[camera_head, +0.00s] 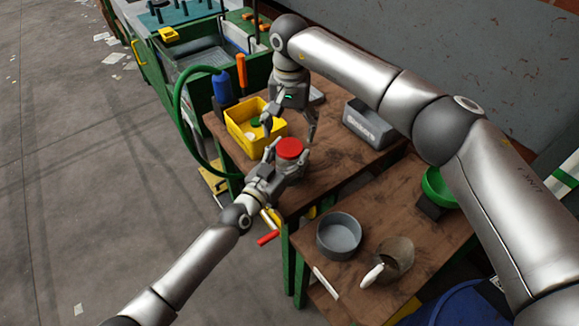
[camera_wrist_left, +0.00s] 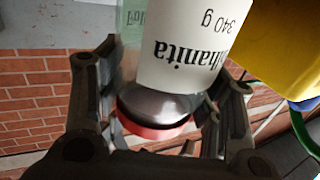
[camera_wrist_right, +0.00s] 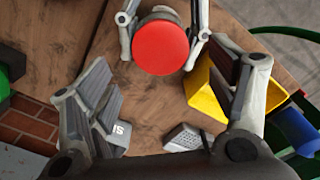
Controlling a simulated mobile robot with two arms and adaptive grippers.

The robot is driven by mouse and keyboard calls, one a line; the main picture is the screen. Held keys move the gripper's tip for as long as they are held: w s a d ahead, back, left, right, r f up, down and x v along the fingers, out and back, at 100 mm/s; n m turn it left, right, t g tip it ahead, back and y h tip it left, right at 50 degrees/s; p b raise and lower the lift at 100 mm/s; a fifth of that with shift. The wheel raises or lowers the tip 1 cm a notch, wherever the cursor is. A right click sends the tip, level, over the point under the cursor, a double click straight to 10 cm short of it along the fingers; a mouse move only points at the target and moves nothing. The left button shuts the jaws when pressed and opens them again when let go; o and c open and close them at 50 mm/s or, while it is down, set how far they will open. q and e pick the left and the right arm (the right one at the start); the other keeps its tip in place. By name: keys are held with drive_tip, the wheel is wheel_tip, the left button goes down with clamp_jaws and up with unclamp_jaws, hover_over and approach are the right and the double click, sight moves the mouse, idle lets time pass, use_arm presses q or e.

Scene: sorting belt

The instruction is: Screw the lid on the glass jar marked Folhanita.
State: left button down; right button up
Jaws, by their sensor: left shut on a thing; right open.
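The glass jar marked Folhanita has a white label (camera_wrist_left: 185,50), upside down in the left wrist view. My left gripper (camera_head: 285,162) is shut around the jar near the table's front edge. A round red lid (camera_head: 291,148) sits at the jar's mouth; it also shows in the left wrist view (camera_wrist_left: 155,128) and from above in the right wrist view (camera_wrist_right: 161,47). I cannot tell how tightly it is screwed. My right gripper (camera_head: 290,132) is open and empty, pointing down just behind and above the lid; the lid lies ahead of its spread fingers (camera_wrist_right: 162,88).
A yellow bin (camera_head: 238,112) stands behind the jar, a grey bin (camera_head: 372,125) to the right. Bare wood (camera_head: 350,165) lies right of the jar.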

sight(290, 147)
drive_tip(key=shift+o, duration=0.4)
drive_tip(key=shift+r, duration=1.75)
drive_tip(key=shift+f, duration=0.1)
drive_tip(key=shift+f, duration=3.95)
drive_tip(key=shift+c, duration=0.5)
drive_tip(key=c, duration=1.1)
drive_tip(key=o, duration=1.1)
